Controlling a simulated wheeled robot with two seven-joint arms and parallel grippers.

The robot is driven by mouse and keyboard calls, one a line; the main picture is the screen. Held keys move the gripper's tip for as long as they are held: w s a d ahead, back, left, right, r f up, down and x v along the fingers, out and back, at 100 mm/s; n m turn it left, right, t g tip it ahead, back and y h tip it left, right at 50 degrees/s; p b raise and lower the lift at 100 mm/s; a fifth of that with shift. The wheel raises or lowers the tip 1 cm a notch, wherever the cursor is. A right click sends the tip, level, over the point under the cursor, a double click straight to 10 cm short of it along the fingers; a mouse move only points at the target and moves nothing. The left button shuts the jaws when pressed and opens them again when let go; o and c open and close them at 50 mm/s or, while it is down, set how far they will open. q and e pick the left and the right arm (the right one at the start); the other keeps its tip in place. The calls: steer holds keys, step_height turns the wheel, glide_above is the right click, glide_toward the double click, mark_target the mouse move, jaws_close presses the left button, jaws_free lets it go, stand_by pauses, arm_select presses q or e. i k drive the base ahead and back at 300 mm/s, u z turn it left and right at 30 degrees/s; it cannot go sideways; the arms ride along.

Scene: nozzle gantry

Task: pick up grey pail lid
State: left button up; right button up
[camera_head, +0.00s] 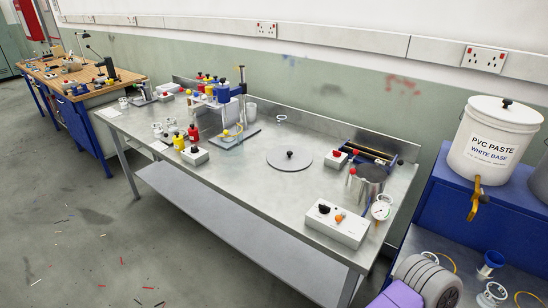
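The grey pail lid (278,162) is a flat round disc with a small black knob on top. It lies flat near the middle of the steel workbench (245,187), with bare metal around it. Neither of my grippers shows in the head view. Nothing is touching the lid.
A nozzle gantry (241,95) with small coloured bottles stands left of the lid. A metal pot (368,188), a control box (337,224) and a gauge (381,209) are to its right. A white PVC paste pail (487,148) stands on a blue cabinet at far right.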

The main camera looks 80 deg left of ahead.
mark_target(283, 159)
steer(key=z, duration=1.8)
steer(key=k, duration=1.25)
